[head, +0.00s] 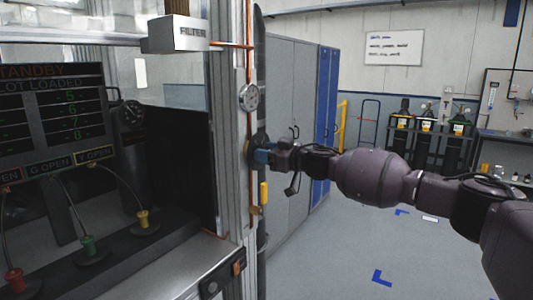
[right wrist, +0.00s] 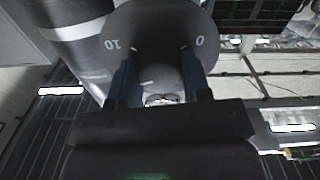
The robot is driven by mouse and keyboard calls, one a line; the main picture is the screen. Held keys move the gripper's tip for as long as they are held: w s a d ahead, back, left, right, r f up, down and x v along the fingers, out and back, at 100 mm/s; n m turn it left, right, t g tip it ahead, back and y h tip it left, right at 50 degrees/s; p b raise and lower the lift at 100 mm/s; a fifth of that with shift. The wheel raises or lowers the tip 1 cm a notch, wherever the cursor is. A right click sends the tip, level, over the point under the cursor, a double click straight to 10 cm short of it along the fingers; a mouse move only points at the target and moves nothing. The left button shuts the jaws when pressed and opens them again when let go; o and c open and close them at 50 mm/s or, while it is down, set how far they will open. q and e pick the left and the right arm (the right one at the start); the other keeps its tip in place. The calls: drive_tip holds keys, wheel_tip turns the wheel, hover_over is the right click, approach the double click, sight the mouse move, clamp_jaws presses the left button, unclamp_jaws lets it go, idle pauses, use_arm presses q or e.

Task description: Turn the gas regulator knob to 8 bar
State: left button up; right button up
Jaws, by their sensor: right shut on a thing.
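The regulator's dark round dial plate (right wrist: 150,22) fills the top of the right wrist view, with "10" on its left and "0" on its right. The grey knob (right wrist: 157,72) sits in front of it, with a short white mark on its face. My right gripper (right wrist: 158,80) is shut on the knob, one finger on each side. In the head view my right gripper (head: 261,156) reaches the regulator on the post from the right, and it mostly hides the knob. The exact setting is unreadable. My left gripper is not in view.
A small round gauge (head: 248,96) is on the copper pipe above the regulator. A yellow-handled item (head: 263,193) hangs below. A "FILTER" box (head: 178,34) and a status screen (head: 52,115) are at left.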

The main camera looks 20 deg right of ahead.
idle(0.4)
drive_tip(key=o, duration=0.9)
drive_tip(key=shift+o, duration=0.2)
drive_tip(key=b+v, duration=0.2)
drive_tip(key=v, duration=0.8)
drive_tip(key=shift+s+d, duration=0.3)
